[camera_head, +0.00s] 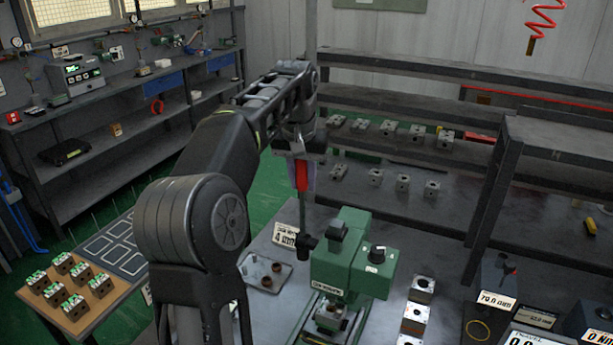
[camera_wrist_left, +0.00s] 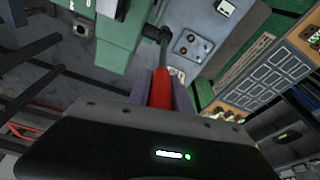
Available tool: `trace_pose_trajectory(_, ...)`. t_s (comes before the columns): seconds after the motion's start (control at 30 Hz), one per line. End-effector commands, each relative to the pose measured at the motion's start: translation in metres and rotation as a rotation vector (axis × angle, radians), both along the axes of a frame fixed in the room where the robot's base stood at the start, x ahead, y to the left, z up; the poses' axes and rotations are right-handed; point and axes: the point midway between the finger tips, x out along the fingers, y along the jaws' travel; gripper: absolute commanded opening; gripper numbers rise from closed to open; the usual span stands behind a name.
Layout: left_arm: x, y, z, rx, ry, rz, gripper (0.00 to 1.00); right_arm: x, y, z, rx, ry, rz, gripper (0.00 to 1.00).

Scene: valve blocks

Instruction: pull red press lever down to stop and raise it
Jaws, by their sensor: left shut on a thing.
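The red press lever (camera_head: 301,175) stands upright beside the green press (camera_head: 345,262), its red grip at the top of a dark rod. My left gripper (camera_head: 302,172) is shut on the red grip, coming from above and behind it. In the left wrist view the red grip (camera_wrist_left: 160,88) lies between the two purple-grey fingers, and the rod runs on to a dark hub at the press (camera_wrist_left: 118,22). A metal valve block (camera_head: 329,318) sits under the press head. My right gripper is not in view.
A tray (camera_head: 264,272) with small round parts lies left of the press. Several metal blocks (camera_head: 414,318) stand in a row to its right. Shelves (camera_head: 400,150) with more blocks are behind. A wooden board (camera_head: 75,290) with green-topped blocks is at the lower left.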

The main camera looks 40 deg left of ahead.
Motion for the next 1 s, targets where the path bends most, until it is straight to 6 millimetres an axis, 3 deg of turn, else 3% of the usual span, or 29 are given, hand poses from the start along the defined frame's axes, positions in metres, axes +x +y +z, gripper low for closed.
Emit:
trace_pose_trajectory(0.43,-0.0008,0.0007,0.0002,-0.001,0.008,-0.004,0.0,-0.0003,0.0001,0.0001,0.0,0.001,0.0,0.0)
trace_pose_trajectory(0.47,-0.0009,0.0008,0.0003,-0.001,0.008,-0.004,0.28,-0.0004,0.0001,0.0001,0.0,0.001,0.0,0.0)
trace_pose_trajectory(0.5,-0.001,0.0007,0.0004,-0.001,0.008,-0.004,0.31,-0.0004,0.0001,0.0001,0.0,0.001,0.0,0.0)
trace_pose_trajectory(0.7,-0.0015,0.0007,0.0002,-0.003,0.01,-0.003,0.47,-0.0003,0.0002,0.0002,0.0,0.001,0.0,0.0)
trace_pose_trajectory(1.0,-0.002,0.0008,0.0001,-0.003,0.01,-0.002,0.47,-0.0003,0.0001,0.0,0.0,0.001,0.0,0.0)
